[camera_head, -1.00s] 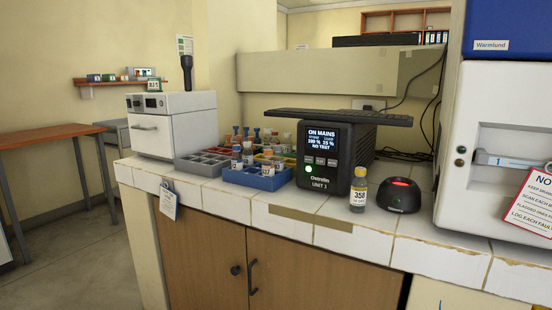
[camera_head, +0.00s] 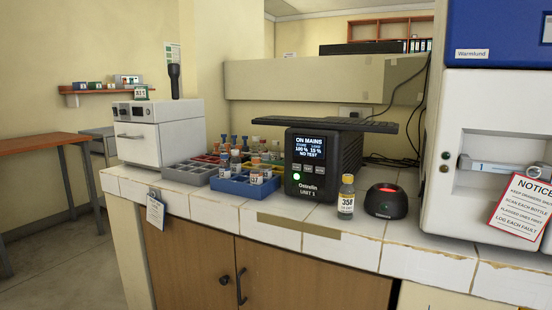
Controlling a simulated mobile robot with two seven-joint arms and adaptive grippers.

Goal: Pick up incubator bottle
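Neither of my grippers is in view.
The black power unit (camera_head: 309,177) reads ON MAINS. The scanner (camera_head: 385,202) glows red on top. A white box device (camera_head: 160,130) stands at the counter's left. The tiled counter edge (camera_head: 290,235) is clear in front of the bottle. A notice (camera_head: 521,208) hangs at the right.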

